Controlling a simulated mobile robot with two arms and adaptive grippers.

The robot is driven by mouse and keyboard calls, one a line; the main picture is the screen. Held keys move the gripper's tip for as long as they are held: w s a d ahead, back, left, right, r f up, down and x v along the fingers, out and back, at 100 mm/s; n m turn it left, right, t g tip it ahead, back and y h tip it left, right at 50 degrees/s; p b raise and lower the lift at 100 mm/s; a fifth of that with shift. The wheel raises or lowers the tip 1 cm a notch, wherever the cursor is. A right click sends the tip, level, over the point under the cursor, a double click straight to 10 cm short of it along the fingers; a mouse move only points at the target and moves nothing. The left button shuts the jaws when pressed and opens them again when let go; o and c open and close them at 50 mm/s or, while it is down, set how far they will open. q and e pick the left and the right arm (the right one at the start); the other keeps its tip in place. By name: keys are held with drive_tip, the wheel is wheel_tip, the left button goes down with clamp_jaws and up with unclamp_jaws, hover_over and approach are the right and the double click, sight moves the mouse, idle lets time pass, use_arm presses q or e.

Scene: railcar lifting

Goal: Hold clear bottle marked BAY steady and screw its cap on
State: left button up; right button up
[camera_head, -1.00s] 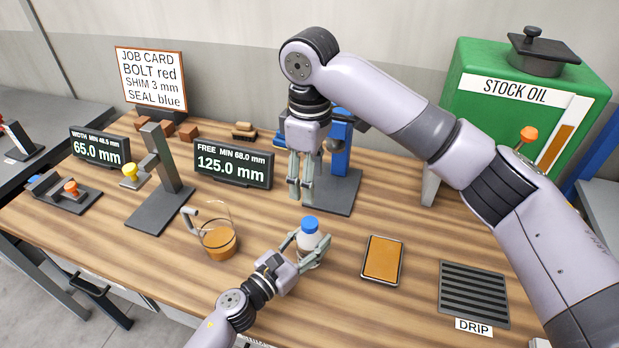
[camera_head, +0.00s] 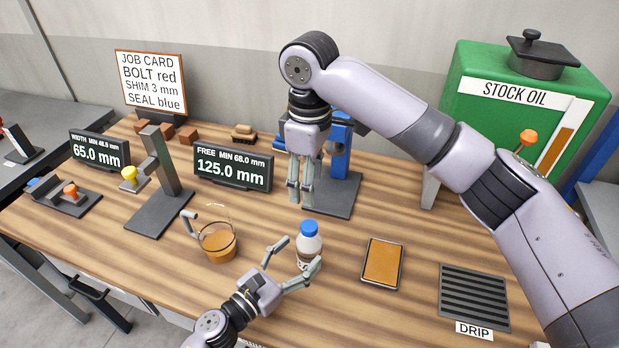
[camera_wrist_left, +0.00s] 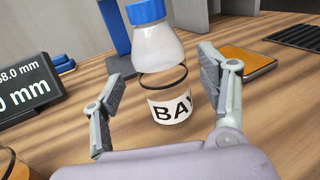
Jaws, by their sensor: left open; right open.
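The clear bottle marked BAY (camera_head: 308,252) stands upright on the wooden table, with its blue cap (camera_head: 309,227) on top. The left wrist view shows the bottle (camera_wrist_left: 168,85) with a BAY label, a dark ring around it and the blue cap (camera_wrist_left: 146,11). How tight the cap is cannot be told. My left gripper (camera_head: 299,253) is open, its fingers on either side of the bottle's near side and apart from it; its fingers also show in the left wrist view (camera_wrist_left: 165,95). My right gripper (camera_head: 300,198) is open and empty, pointing down above the table behind the bottle.
A glass jug of amber liquid (camera_head: 218,243) stands left of the bottle. An amber-topped tray (camera_head: 382,263) and the DRIP grate (camera_head: 474,296) lie to the right. A blue-posted stand (camera_head: 341,165) is behind my right gripper. Bare table lies between bottle and tray.

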use_arm(q)
drive_tip(key=v, duration=0.7)
drive_tip(key=shift+s+a, duration=0.1)
drive_tip(key=shift+s, duration=0.1)
